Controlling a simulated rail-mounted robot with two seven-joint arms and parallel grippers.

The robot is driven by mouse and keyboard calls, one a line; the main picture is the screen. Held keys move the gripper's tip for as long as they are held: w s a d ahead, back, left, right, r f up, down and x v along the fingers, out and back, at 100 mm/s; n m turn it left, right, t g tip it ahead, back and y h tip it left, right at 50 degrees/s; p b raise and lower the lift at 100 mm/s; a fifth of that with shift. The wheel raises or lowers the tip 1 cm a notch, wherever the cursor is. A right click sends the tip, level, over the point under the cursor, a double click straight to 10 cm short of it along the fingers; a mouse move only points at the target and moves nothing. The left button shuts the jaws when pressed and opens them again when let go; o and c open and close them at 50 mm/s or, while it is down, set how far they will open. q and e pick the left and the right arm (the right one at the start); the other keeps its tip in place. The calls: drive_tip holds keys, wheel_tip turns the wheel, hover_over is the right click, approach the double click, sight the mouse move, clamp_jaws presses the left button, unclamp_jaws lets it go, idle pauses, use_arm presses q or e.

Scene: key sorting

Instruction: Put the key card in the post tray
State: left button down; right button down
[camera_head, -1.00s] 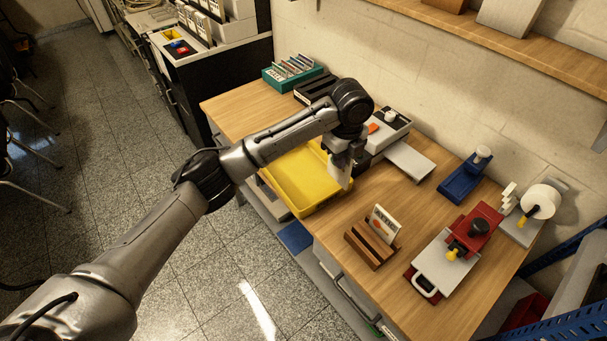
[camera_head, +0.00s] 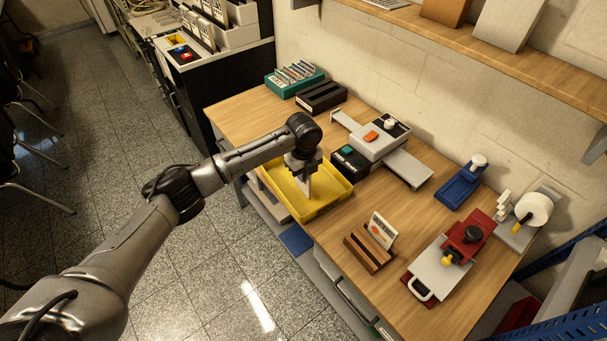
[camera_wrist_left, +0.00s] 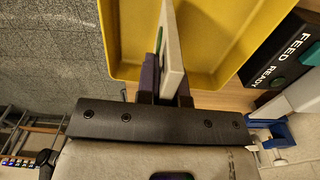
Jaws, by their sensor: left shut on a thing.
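My left gripper (camera_head: 303,163) is shut on a thin white card (camera_head: 308,187), the key card. It hangs on edge over the yellow tray (camera_head: 337,201), which I take as the post tray. The card also shows in the left wrist view (camera_wrist_left: 173,50), upright between the dark fingers, with the tray's wall and floor (camera_wrist_left: 220,35) beyond it. Whether the card's lower edge touches the tray floor I cannot tell. The gripper hides part of the tray's back. My right gripper is not in view.
A black box marked FEED READY (camera_head: 350,161) stands just right of the tray. Beyond it is a grey machine (camera_head: 379,142). A wooden holder (camera_head: 367,252) with another card (camera_head: 382,230) sits nearer. A red press (camera_head: 466,235) stands at right.

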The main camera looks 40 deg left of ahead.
use_arm(q)
drive_tip(key=shift+f, duration=0.8)
drive_tip(key=shift+f, duration=0.1)
drive_tip(key=c, duration=1.3)
unclamp_jaws()
drive_tip(key=shift+o, duration=0.2)
wheel_tip(320, 180, up, 11)
drive_tip(key=shift+r+b, duration=0.1)
drive_tip(key=shift+b, duration=0.85)
drive_tip(key=shift+r, duration=0.55)
